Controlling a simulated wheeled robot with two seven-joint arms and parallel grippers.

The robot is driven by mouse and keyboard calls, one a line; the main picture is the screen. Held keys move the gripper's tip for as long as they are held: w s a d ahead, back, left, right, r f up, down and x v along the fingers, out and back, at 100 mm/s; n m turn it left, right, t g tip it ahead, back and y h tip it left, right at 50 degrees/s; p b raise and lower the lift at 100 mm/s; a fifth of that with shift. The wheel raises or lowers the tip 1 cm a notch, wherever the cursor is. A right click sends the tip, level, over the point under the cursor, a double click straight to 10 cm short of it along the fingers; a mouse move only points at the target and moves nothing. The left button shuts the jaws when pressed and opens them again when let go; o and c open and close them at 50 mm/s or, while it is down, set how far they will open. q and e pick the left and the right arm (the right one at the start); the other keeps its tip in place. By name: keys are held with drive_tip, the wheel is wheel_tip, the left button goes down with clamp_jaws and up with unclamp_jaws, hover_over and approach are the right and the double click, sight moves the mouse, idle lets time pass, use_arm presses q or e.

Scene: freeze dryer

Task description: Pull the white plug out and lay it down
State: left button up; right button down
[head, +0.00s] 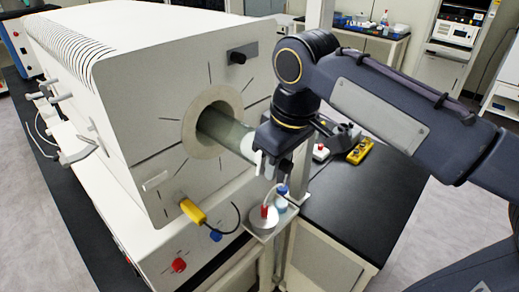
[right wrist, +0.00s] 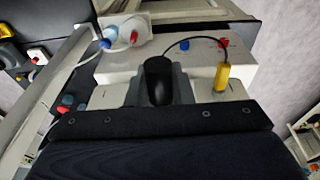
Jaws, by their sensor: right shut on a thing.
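The white plug (head: 248,147) shows as a pale piece at the open right end of a greenish glass tube (head: 222,130). The tube sticks out of the round port in the white machine's end face. My right gripper (head: 264,160) is at this tube end, shut on the white plug. The gripper hides much of the plug, so I cannot tell how deep it sits in the tube. In the right wrist view my dark gripper parts cover the lower middle, and I cannot make out the plug there. My left gripper is not in view.
Below the tube are a yellow handle (head: 192,211) with a black cable, a blue knob (head: 216,236) and a red knob (head: 179,264). A small shelf (head: 262,231) holds bottles. The black bench top (head: 365,205) at right has free room; a yellow device (head: 360,151) lies at its back.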

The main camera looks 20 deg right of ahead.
drive_tip(key=shift+s, duration=0.1)
drive_tip(key=shift+s+d+b, duration=0.55)
drive_tip(key=shift+s+d, duration=1.3)
drive_tip(key=shift+s, duration=2.45)
drive_tip(key=s+a, duration=0.4)
drive_tip(key=s, duration=0.1)
drive_tip(key=shift+a, duration=0.2)
